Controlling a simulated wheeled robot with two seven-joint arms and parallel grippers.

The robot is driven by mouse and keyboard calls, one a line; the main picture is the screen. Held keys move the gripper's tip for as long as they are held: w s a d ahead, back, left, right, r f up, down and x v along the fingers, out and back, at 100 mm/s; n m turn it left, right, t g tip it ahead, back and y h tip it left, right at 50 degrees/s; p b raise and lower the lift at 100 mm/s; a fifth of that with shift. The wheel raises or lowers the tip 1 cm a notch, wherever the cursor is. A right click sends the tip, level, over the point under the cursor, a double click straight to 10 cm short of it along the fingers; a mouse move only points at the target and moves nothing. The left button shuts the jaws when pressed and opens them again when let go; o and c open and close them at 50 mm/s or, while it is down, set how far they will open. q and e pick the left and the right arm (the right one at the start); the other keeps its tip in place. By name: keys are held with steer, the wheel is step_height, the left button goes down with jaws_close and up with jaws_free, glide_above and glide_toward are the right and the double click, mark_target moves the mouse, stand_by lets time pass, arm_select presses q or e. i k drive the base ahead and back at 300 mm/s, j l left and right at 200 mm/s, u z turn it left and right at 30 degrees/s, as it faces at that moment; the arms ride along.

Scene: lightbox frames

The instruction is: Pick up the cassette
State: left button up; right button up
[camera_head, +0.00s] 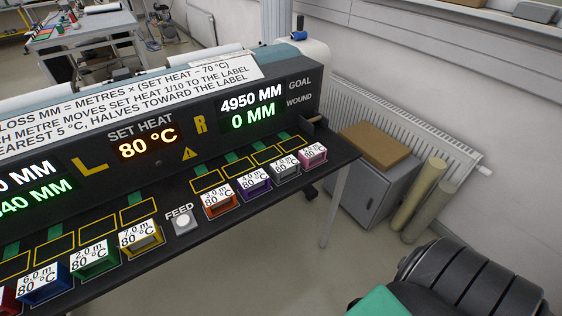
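Several coloured cassettes with white labels stand in a row along the front of the black bench (276,196). Left of the FEED button are a blue one (44,292), a green one (96,266) and a yellow one (145,246), with part of a red one (6,300) at the left edge. Right of the button are an orange one (219,211), a purple one (256,189), a grey one (287,173) and a pink one (314,158). The readable labels say 80 °C; some lengths are too small to tell. Neither gripper shows in this view.
Empty yellow-outlined slots (207,181) lie behind the cassettes. The FEED button (183,222) sits between the two groups. The display panel (147,143) rises behind, reading 80 °C. A grey cabinet (372,190) and rolls (419,194) stand right. A dark ribbed part of mine fills the lower right.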

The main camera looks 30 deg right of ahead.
mark_target(309, 157)
steer(key=z, duration=1.35)
